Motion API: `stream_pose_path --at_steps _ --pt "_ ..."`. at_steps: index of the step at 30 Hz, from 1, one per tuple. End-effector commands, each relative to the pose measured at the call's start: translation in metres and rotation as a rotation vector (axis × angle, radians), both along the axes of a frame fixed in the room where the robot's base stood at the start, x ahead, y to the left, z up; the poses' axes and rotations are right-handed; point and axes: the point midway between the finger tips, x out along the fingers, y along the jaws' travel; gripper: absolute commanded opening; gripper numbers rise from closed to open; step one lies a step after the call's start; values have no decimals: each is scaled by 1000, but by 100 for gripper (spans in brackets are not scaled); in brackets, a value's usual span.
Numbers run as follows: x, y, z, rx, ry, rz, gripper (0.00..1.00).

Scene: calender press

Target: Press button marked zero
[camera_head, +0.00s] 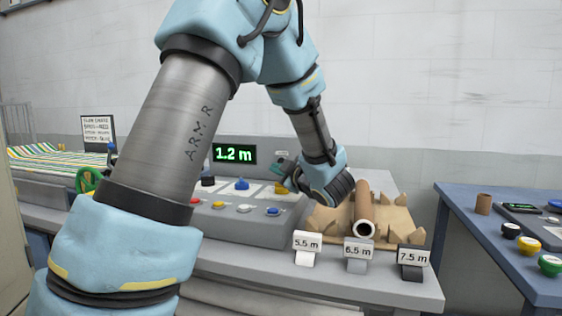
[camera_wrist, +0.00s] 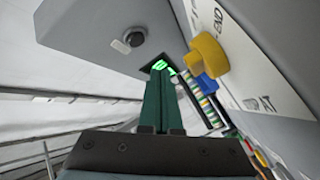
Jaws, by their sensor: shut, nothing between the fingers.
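The grey press console (camera_head: 250,233) stands behind and beside my arm in the head view, with a green-lit display (camera_head: 234,154) reading 1.2 m. In the wrist view, a round dark button (camera_wrist: 133,37) sits on the grey housing beside the display (camera_wrist: 160,66); I cannot read any zero mark on it. My gripper (camera_head: 284,165) is at the console's right end, near the display panel. Its green fingers (camera_wrist: 162,88) are shut and empty in the wrist view, pointing toward the display. Whether they touch the panel cannot be told.
Black, blue (camera_head: 241,184) and yellow (camera_head: 281,188) knobs stand on the console, above a row of small coloured buttons (camera_head: 245,208). A brown roll (camera_head: 363,205) lies right of my wrist, behind length tags (camera_head: 358,250). A blue table (camera_head: 480,225) stands right.

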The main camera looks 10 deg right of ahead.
Motion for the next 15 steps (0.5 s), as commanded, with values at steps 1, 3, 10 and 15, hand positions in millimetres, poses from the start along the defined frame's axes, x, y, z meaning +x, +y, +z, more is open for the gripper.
stream_pose_path --at_steps 1,3,10,15 --pt "6 -3 1 0 0 0 0" --pt "13 -7 0 0 1 -1 0" --pt "28 -15 0 0 1 1 0" --pt "30 -17 0 0 0 0 0"
